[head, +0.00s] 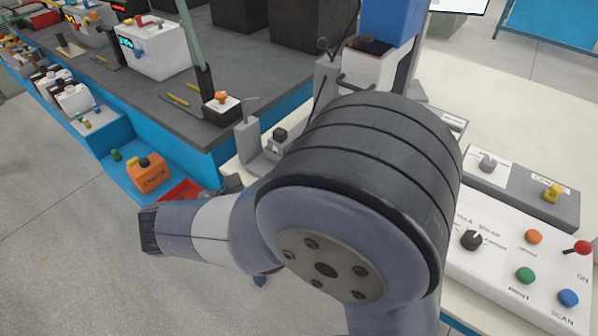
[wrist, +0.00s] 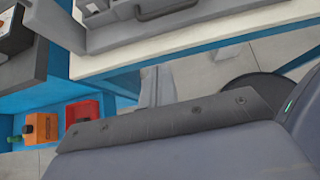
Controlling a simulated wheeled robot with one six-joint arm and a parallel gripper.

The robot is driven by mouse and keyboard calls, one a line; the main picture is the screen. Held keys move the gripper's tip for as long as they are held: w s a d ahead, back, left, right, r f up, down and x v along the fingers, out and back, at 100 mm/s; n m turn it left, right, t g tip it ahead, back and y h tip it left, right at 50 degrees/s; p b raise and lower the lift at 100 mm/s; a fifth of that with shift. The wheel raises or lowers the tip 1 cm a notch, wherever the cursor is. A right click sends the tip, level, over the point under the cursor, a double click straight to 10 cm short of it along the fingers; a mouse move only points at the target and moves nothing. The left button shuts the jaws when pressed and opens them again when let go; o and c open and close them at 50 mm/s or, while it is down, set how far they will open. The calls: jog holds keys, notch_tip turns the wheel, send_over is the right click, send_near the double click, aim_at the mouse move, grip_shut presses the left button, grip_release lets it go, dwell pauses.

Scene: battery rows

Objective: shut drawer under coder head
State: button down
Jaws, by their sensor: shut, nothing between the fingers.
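A blue drawer (head: 118,180) stands open low at the end of the dark bench in the head view. It holds an orange box (head: 150,175), a small green item and a red tray (head: 182,191). The drawer also shows at the lower left of the wrist view (wrist: 62,102). I cannot tell which unit is the coder head.
The dark bench (head: 130,85) carries several devices. A pale table (head: 520,110) with a button panel (head: 510,265) stands at right, with a blue-topped machine (head: 388,20) at its back. Open grey floor (head: 60,250) lies left of my arm.

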jog(key=shift+w+d+r+b+x, duration=0.15)
jog(key=shift+w+r+x, duration=0.15)
jog(key=shift+x, duration=1.8)
jog(key=shift+w+d+r+b+x, duration=0.15)
jog(key=shift+r+x, duration=0.3)
jog(key=shift+x, duration=1.6)
jog(key=shift+w+d+r+b+x, duration=0.1)
jog(key=shift+w+d+r+x, duration=0.2)
jog(key=shift+x, duration=1.8)
jog(key=shift+a, duration=0.1)
jog(key=shift+w, duration=0.1)
jog(key=w+d, duration=0.2)
jog(key=w, duration=0.1)
jog(key=w+d+p, duration=0.1)
jog(key=w+d, duration=0.5)
jog(key=w, duration=0.1)
jog(key=shift+w+d+r, duration=0.1)
